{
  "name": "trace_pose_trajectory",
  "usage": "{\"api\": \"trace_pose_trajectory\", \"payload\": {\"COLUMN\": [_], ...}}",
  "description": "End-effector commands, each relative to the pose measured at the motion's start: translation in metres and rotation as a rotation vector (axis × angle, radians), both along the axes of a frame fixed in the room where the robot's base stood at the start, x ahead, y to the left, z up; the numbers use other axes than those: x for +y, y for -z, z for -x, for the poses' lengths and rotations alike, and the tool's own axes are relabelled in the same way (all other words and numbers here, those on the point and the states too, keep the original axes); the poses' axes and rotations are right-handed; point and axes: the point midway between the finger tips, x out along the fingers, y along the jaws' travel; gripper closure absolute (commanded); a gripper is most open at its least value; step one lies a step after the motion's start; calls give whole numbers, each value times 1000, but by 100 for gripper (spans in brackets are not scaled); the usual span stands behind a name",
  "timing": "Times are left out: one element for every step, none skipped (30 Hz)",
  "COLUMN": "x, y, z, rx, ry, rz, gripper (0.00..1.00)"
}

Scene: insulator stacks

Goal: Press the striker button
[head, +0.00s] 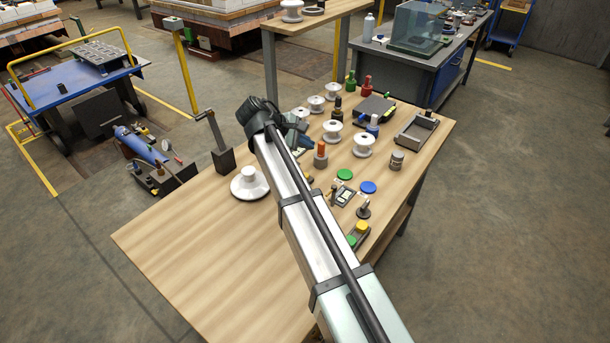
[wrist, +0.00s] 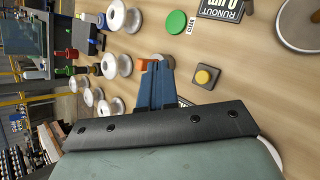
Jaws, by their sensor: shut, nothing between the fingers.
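A round yellow button on a dark square base (wrist: 203,77) lies on the wooden table in the wrist view, to the right of my fingers. I read no label naming it the striker button. In the head view my arm covers most of that spot. A dark box with a yellow button (head: 361,227) and a green one stands near the table's right edge. My gripper (wrist: 155,62) has its blue-grey fingers shut and empty, apart from the yellow button. In the head view my gripper (head: 297,135) is partly hidden behind my wrist. An orange-topped post (head: 320,152) is close to the fingers.
White spool insulators (head: 332,131) and coloured posts crowd the far part of the table. A green disc (head: 345,174), a blue disc (head: 368,187) and a RUNOUT sign (wrist: 218,9) lie nearby. A white stepped insulator (head: 249,184) stands left. The near-left table (head: 190,255) is clear.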

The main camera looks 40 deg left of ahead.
Motion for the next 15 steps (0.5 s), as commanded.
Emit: {"api": "trace_pose_trajectory", "payload": {"x": [4, 5, 6, 7, 7, 7, 7, 7, 7, 7, 7, 7, 7, 7, 7], "y": [-2, -3, -3, -3, -4, -4, -4, -4, -4, -4, -4, -4, -4, -4, -3], "z": [4, 6, 7, 8, 9, 9, 9, 9, 9, 9, 9, 9, 9, 9, 9], "rx": [2, 3, 5, 4, 5, 5, 5, 5, 5, 5, 5, 5, 5, 5, 5], "ry": [-8, -13, -17, -19, -19, -20, -21, -21, -20, -20, -20, -19, -19, -19, -19], "rz": [8, 12, 15, 18, 19, 19, 20, 20, 19, 19, 19, 19, 19, 19, 19], "gripper": [100, 100, 100, 100, 100, 100, 100, 100, 100, 100, 100, 100, 100, 100, 100]}}
